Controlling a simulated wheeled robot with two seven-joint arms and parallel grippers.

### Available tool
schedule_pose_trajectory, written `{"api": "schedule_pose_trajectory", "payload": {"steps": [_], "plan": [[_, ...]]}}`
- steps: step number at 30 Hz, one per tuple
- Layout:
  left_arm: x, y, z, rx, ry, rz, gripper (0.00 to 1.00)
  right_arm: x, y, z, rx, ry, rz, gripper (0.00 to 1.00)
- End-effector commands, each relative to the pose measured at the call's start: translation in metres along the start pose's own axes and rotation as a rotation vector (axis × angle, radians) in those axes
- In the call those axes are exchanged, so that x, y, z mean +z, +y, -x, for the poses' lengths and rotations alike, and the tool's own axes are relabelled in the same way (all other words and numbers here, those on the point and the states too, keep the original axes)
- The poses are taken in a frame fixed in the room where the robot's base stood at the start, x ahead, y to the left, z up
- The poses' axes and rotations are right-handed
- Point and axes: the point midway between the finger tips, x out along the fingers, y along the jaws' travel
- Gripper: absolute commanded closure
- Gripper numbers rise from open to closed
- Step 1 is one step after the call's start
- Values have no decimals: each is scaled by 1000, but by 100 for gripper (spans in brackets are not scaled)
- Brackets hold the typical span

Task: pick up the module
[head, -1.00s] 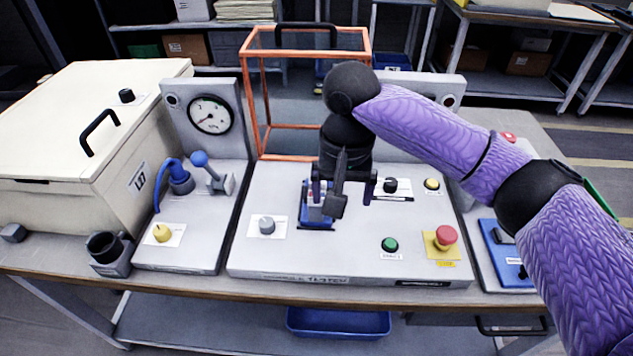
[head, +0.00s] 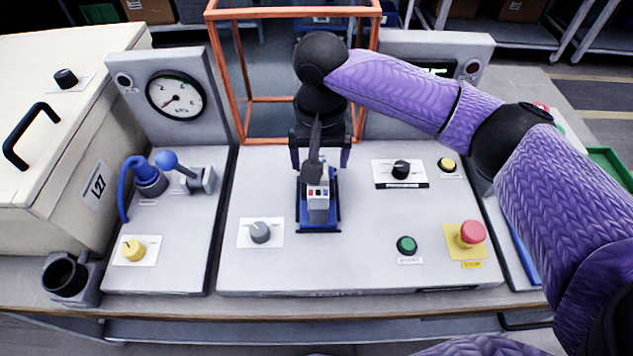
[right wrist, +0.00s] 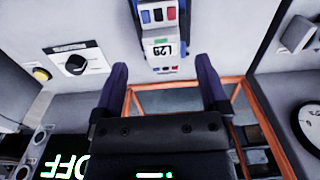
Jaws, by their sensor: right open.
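The module (head: 318,205) is a small grey-white block with red and blue marks on top, seated in a blue holder (head: 334,222) in the middle of the grey panel. A dark part of the gripper hides the module's far end in the head view. My left gripper is out of view.
An orange frame (head: 240,80) stands behind the panel. A grey knob (head: 260,232) is left of the module. A black knob (head: 401,169), green button (head: 406,245) and red stop button (head: 472,234) are right. A gauge (head: 176,97) stands back left.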

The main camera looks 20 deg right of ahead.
Motion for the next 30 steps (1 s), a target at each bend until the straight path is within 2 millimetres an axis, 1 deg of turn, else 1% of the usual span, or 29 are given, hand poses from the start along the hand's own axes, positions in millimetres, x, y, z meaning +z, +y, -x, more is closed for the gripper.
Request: {"api": "schedule_pose_trajectory", "payload": {"steps": [1, 3, 5, 8, 11, 14, 15, 17, 18, 23, 24, 25, 30], "plan": [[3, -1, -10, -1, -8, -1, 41, 0, -1, -15, 2, -3, 0, 6], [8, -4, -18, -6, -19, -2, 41, -1, -3, -30, 3, -3, -1, 6], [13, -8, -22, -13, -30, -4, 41, 0, -2, -39, 3, -2, 0, 6], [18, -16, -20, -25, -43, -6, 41, 0, -2, -40, 1, 1, 0, 6], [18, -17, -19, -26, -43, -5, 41, 0, -2, -38, 1, 1, 0, 6], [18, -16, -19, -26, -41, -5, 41, 0, -2, -38, 1, 1, 0, 25], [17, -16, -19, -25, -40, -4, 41, 0, -2, -38, 1, 1, 0, 33], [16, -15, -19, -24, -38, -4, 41, 0, -2, -38, 1, 1, 0, 46], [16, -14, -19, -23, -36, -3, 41, 0, -2, -38, 1, 1, 0, 55], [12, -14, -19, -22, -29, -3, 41, 0, -2, -38, 1, 1, 0, 88], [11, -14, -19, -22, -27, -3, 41, 0, -2, -38, 1, 1, 0, 97], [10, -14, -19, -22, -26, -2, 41, 0, -2, -38, 1, 1, 0, 100], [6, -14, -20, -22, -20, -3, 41, 0, -2, -38, 1, 1, 0, 100]]}}
